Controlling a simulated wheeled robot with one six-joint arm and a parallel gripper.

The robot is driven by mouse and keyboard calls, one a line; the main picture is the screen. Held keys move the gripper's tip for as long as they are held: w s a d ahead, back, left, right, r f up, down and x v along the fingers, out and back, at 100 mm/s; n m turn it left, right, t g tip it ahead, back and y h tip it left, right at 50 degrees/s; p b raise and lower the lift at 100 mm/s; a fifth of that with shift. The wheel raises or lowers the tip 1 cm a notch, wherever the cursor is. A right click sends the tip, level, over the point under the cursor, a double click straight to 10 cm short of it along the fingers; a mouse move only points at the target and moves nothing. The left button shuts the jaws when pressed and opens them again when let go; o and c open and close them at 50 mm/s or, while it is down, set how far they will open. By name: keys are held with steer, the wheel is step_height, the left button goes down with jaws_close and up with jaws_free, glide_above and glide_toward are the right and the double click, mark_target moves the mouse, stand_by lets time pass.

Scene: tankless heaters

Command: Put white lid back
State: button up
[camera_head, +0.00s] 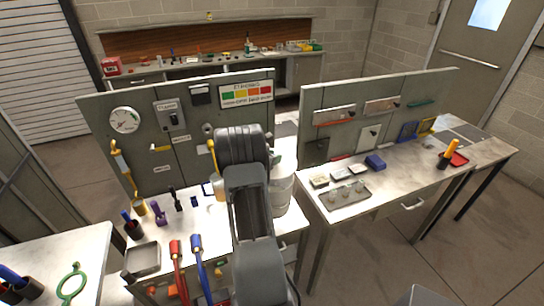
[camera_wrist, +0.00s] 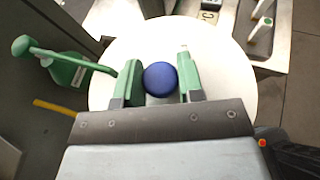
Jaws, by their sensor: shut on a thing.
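The white lid (camera_wrist: 222,85) is a broad round disc with a blue knob (camera_wrist: 160,79) at its middle. It fills most of the wrist view. My gripper (camera_wrist: 159,64) has its green fingers on either side of the knob and is shut on it. Whatever lies directly under the lid is hidden in the wrist view. In the head view a white bucket-like container (camera_head: 281,192) stands just right of my arm, partly hidden by it. My gripper is hidden behind my arm in the head view, so I cannot tell whether the lid touches the container.
A grey pegboard panel (camera_head: 94,130) stands behind the left bench. The right bench (camera_head: 400,180) carries a small tray (camera_head: 343,196) and a blue box (camera_head: 375,162). A green object with a long spout or handle (camera_wrist: 68,68) is left of the lid in the wrist view.

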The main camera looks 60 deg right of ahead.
step_height(320, 180, down, 6)
steer(key=b, duration=0.3)
steer(key=shift+f, duration=0.2)
steer(key=shift+a+f+b, duration=0.1)
steer(key=shift+f+b, duration=0.55)
steer(key=shift+b, duration=0.1)
stand_by(0.4)
steer(key=o, duration=1.1)
steer(key=shift+c, duration=0.2)
steer(key=b+v, duration=0.2)
steer(key=v, duration=1.2)
steer(key=shift+b, duration=0.35)
